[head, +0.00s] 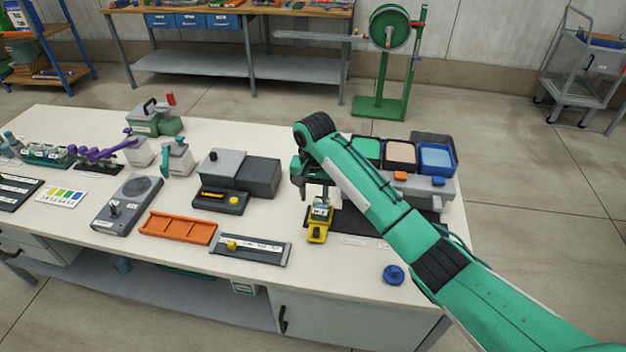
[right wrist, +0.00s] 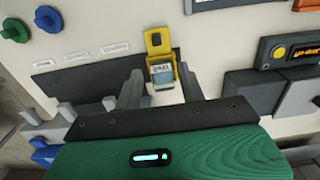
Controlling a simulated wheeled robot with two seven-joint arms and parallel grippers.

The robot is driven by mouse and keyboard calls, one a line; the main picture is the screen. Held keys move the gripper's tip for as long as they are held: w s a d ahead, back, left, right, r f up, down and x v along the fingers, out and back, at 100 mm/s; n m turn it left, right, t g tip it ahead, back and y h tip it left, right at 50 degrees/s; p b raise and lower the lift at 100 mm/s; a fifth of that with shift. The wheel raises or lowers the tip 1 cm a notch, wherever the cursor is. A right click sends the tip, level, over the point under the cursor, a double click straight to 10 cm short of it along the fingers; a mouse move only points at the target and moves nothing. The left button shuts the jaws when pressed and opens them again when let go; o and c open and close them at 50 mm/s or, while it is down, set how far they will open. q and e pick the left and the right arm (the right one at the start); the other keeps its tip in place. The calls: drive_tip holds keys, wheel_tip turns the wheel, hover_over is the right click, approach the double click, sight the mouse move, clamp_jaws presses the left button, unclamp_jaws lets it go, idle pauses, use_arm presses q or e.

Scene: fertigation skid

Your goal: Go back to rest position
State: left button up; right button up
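My right arm reaches in from the lower right of the head view, with its green links over the right end of the bench. My right gripper (head: 318,198) points down just above a small yellow holder (head: 317,235) with a labelled vial-like piece in it. In the right wrist view, the two grey fingers of my right gripper (right wrist: 160,72) stand apart. The yellow holder (right wrist: 157,40) shows between and beyond them, with gaps on both sides, so the gripper looks open and empty. My left gripper is in neither view.
The white bench (head: 130,265) carries an orange tray (head: 178,228), a grey block device (head: 250,175) and several instruments. Open trays (head: 437,158) stand behind my right arm. A blue knob (head: 393,274) lies near the front edge. The floor right of the bench is clear.

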drive_tip(key=s+d+f+n+y, duration=0.1)
drive_tip(key=s+f, duration=0.3)
drive_tip(key=s, duration=0.1)
drive_tip(key=s+d+f+n, duration=0.1)
drive_tip(key=s+f, duration=0.3)
drive_tip(key=s, duration=0.2)
drive_tip(key=s+d+f+t+y, duration=0.1)
drive_tip(key=s+f, duration=0.3)
drive_tip(key=s, duration=0.1)
drive_tip(key=shift+s+d+n+y, duration=0.3)
drive_tip(key=shift+s+d+n, duration=0.1)
drive_tip(key=s+d+r+n+t+h, duration=0.1)
drive_tip(key=s+d, duration=0.7)
drive_tip(key=s, duration=0.3)
drive_tip(key=s+d+r+n+t+h, duration=0.1)
drive_tip(key=s+d+t, duration=0.1)
drive_tip(key=s+d, duration=0.75)
drive_tip(key=s+a+f+g, duration=0.1)
drive_tip(key=s+f, duration=0.1)
drive_tip(key=f, duration=1.4)
drive_tip(key=s+a+f+g, duration=0.1)
drive_tip(key=f, duration=1.5)
drive_tip(key=s+d+f, duration=0.1)
drive_tip(key=s+f, duration=0.8)
drive_tip(key=s+d+f+g, duration=0.1)
drive_tip(key=s+d+f, duration=0.1)
drive_tip(key=s+f, duration=0.7)
drive_tip(key=shift+s+d+h, duration=0.25)
drive_tip(key=shift+s+h, duration=0.05)
drive_tip(key=shift+s, duration=0.05)
